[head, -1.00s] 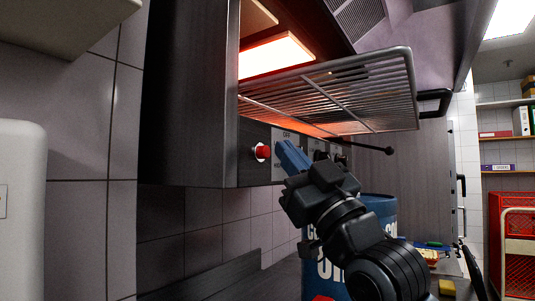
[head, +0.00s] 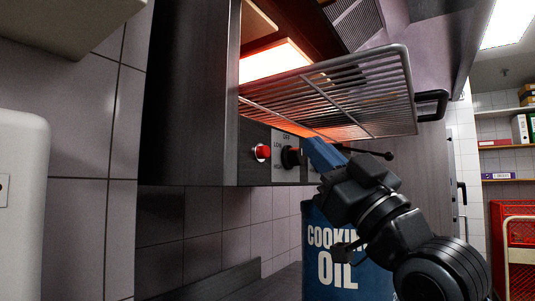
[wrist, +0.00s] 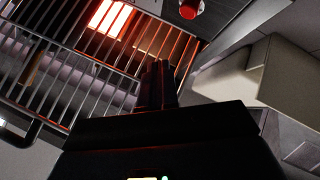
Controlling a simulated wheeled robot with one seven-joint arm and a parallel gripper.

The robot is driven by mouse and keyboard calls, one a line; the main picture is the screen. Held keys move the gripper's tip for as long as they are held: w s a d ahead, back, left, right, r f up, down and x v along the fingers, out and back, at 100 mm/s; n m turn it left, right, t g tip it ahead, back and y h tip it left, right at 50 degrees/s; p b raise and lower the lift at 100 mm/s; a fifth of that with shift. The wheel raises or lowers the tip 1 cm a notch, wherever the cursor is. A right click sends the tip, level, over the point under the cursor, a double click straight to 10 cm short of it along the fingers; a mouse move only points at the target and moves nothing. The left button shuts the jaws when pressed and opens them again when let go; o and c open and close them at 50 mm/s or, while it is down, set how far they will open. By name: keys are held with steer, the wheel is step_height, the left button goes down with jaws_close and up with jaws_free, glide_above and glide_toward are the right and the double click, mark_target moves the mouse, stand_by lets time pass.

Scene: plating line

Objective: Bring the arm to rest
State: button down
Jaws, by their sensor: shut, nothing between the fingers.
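My gripper (head: 322,153) is shut, with nothing between its blue fingers. In the head view it points up and left, in front of the grill's control panel and below the wire rack. The shut fingers also show in the wrist view (wrist: 157,85), dark against the rack bars. My arm reaches in from the lower right. It hides part of the panel and part of the oil drum.
The wire rack (head: 385,92) juts out from the glowing grill (head: 270,62) above my gripper. A red knob (head: 262,152) and a black knob (head: 291,157) are on the panel. A blue cooking oil drum (head: 335,270) stands below. Red crates (head: 520,232) are at right.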

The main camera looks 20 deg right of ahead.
steer(key=shift+f, duration=0.1)
stand_by(0.5)
steer(key=s+a+f+m+g+h, duration=0.15)
steer(key=s+f+m+h, duration=0.4)
steer(key=f, duration=1.15)
steer(key=s+f+m+g+h, duration=0.35)
steer(key=s+f+m, duration=0.2)
steer(key=f, duration=1.15)
steer(key=s+f+n+g, duration=0.1)
steer(key=s+f, duration=0.3)
steer(key=s, duration=0.5)
steer(key=s+f+n+g, duration=0.1)
steer(key=s+f, duration=0.3)
steer(key=s, duration=0.5)
steer(key=s+f+n+g, duration=0.1)
steer(key=s+f+g, duration=0.2)
steer(key=s, duration=0.6)
step_height(320, 180, down, 2)
steer(key=shift+s+d+f+n+y, duration=0.1)
steer(key=shift+s+d+n+y, duration=0.2)
steer(key=shift+y, duration=0.1)
